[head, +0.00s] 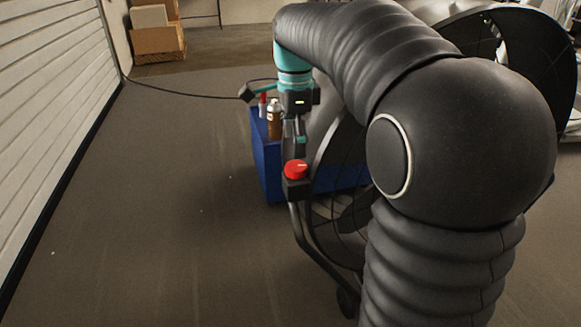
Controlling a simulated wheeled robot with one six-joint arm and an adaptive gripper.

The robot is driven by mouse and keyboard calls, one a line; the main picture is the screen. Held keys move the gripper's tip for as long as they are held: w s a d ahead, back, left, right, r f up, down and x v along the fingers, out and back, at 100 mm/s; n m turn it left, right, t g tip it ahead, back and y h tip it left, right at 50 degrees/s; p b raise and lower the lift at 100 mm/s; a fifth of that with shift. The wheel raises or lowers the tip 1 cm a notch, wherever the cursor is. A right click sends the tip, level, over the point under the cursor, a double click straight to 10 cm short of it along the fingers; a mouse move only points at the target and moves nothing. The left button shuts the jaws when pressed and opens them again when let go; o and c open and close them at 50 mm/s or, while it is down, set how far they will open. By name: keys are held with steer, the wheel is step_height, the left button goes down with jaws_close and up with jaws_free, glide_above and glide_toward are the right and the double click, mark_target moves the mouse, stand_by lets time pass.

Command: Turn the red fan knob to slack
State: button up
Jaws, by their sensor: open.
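The red fan knob (296,169) sits on top of a small dark box (296,188) on the fan's tube frame. A pale mark shows on the knob's top. The large dark fan (335,150) stands behind and to the right, partly hidden by my arm. My gripper (299,148) points down just above or behind the knob, at the end of the teal wrist. It is open, with nothing seen between its fingers. The fingertips are small and partly lost against the dark background, so I cannot tell whether they touch the knob.
A blue cabinet (266,165) stands behind the knob, with a brown bottle (274,122) and a red-capped item (263,105) on top. Cardboard boxes (158,40) stand at the back left by a white slatted wall (45,90). The floor at left is clear.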

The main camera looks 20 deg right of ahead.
mark_target(294, 166)
step_height(294, 166, down, 6)
steer(key=shift+f+b, duration=0.1)
steer(key=shift+b, duration=0.45)
